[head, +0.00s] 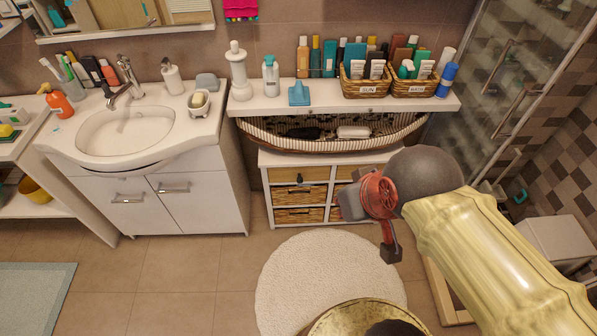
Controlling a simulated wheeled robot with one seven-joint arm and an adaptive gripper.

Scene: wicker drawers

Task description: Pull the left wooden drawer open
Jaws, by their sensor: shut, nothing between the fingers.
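The left wooden drawer (300,174) is in the top row of a low white cabinet under the counter. It has a wooden front with a small dark handle (299,179) and looks closed. The right wooden drawer (346,172) beside it is partly hidden by my arm's end. My gripper (390,253) is red with dark tips. It is to the right of the left drawer, in front of the cabinet's right side. It points down, shut and empty, apart from any handle.
Wicker drawers (298,215) sit below the wooden ones. A long striped basket (270,140) hangs over the cabinet top. A white sink cabinet (205,208) stands left, and a glass shower door (505,85) is at right. A round white rug (300,275) covers the floor in front.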

